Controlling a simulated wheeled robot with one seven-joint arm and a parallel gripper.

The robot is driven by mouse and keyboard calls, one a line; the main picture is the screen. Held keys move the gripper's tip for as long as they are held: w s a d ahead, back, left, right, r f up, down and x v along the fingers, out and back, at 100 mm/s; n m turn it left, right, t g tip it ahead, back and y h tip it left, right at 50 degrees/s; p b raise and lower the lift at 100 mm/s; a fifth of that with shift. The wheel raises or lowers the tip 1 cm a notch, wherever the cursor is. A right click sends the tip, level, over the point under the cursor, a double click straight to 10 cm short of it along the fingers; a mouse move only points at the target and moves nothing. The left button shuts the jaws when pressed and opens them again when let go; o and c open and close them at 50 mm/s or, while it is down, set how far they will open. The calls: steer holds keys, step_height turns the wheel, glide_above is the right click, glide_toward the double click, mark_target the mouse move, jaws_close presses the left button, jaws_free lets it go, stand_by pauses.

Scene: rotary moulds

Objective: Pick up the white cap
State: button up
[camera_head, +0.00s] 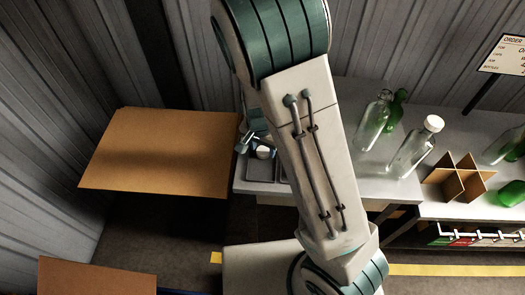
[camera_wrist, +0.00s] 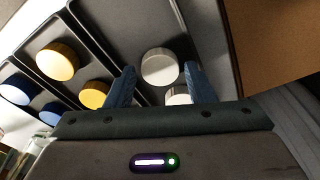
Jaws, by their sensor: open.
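A white cap (camera_wrist: 160,67) lies in a grey tray compartment in the wrist view. A second white cap (camera_wrist: 177,96) lies nearer my gripper and is partly hidden by it. My gripper (camera_wrist: 159,72) is open, with its two blue fingers apart. In the picture the first cap shows between the fingertips, with nothing held; the height gap cannot be told. In the head view a white cap (camera_head: 264,152) shows in the grey tray (camera_head: 262,171) beside my arm, which hides part of the tray.
Yellow caps (camera_wrist: 58,62) and blue caps (camera_wrist: 16,89) lie in neighbouring compartments with raised dividers. A brown board (camera_head: 160,150) is left of the table. Clear bottles (camera_head: 412,153), one white-capped, stand right of my arm near a cardboard divider (camera_head: 458,182).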

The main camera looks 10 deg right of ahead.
steer(key=shift+f, duration=0.3)
steer(key=c, duration=0.7)
steer(key=shift+r, duration=0.1)
